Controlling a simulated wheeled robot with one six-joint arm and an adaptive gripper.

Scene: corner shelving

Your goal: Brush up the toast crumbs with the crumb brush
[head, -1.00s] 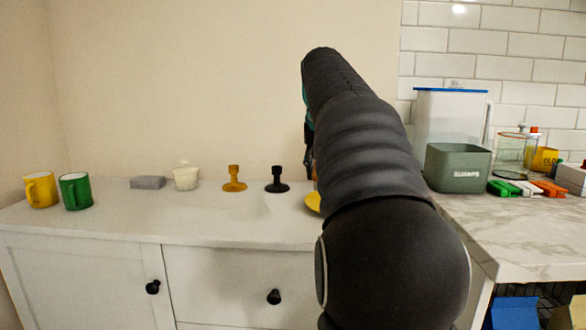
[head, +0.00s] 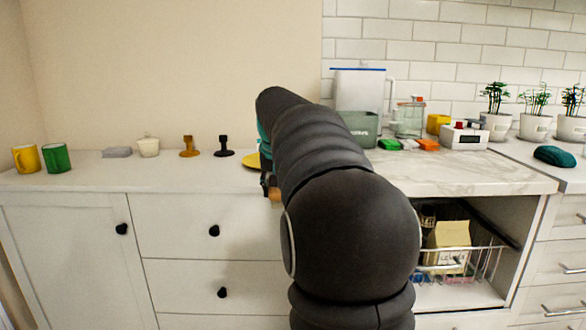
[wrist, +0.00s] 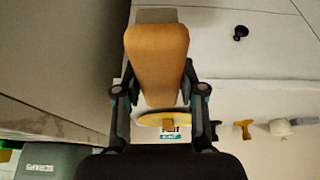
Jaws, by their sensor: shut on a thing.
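My gripper (wrist: 157,84) is shut on a tan, wood-coloured tapered piece with a grey part at its far end, which I take to be the crumb brush (wrist: 156,48). In the head view, my gripper (head: 266,178) is mostly hidden behind my dark arm, and a bit of the tan brush (head: 274,194) shows below it, in front of the drawer unit's front edge. A yellow plate (head: 250,161) lies on the white counter just behind it. In the wrist view, the plate (wrist: 150,119) has a small brown piece on it. I cannot make out any crumbs.
Yellow (head: 26,158) and green (head: 56,158) mugs, a grey block (head: 117,152), a white pot (head: 148,147), and mustard (head: 188,147) and black (head: 223,147) stands line the left counter. A grey-green bin (head: 358,129) stands on the marble counter (head: 450,178). An open basket bay is below.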

